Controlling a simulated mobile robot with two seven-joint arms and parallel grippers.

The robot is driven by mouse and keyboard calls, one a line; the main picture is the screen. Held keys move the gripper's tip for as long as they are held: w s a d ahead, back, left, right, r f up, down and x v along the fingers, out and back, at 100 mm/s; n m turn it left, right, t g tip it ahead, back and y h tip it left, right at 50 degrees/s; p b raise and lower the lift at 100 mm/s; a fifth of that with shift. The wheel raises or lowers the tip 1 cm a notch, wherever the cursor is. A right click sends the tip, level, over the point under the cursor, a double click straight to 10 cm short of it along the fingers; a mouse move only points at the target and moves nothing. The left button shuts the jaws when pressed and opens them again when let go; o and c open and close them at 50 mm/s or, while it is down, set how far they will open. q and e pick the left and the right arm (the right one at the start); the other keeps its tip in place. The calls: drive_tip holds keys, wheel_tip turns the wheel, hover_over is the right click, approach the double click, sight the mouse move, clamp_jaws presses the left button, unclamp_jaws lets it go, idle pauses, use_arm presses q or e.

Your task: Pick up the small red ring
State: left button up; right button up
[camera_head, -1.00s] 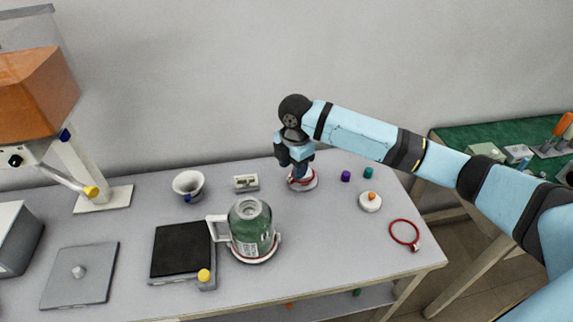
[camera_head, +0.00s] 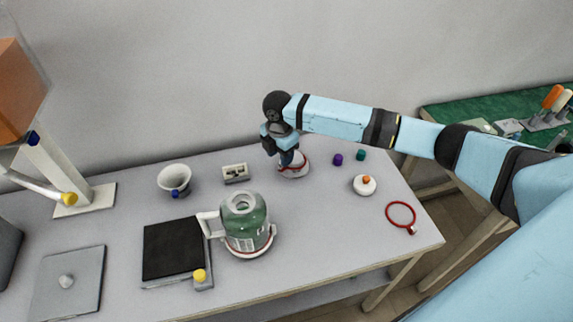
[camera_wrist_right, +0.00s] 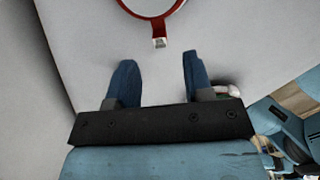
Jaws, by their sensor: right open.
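A red ring (camera_head: 291,169) with a pale middle lies on the grey table (camera_head: 320,215) near the back. In the right wrist view, part of a red ring (camera_wrist_right: 161,27) with a small metal clip shows at the top edge, just beyond the fingertips. My right gripper (camera_head: 288,157) points down over the ring at the back, partly hiding it. In the wrist view its dark blue fingers (camera_wrist_right: 158,70) are apart with nothing between them. A second, loose red ring (camera_head: 388,213) with a clip lies at the table's right end. My left gripper is not in view.
A green canister with a white handle (camera_head: 245,225) stands left of the gripper. A purple cap (camera_head: 338,159), a teal cap (camera_head: 361,155) and a white disc with an orange knob (camera_head: 364,187) lie to the right. A white funnel (camera_head: 174,178) stands left.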

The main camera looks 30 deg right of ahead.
drive_tip(key=f, duration=0.5)
drive_tip(key=shift+d, duration=0.4)
drive_tip(key=shift+r, duration=0.1)
clamp_jaws()
drive_tip(key=shift+w+r, duration=0.1)
drive_tip(key=shift+r, duration=0.05)
wheel_tip(320, 180, up, 20)
drive_tip(key=shift+p, duration=0.35)
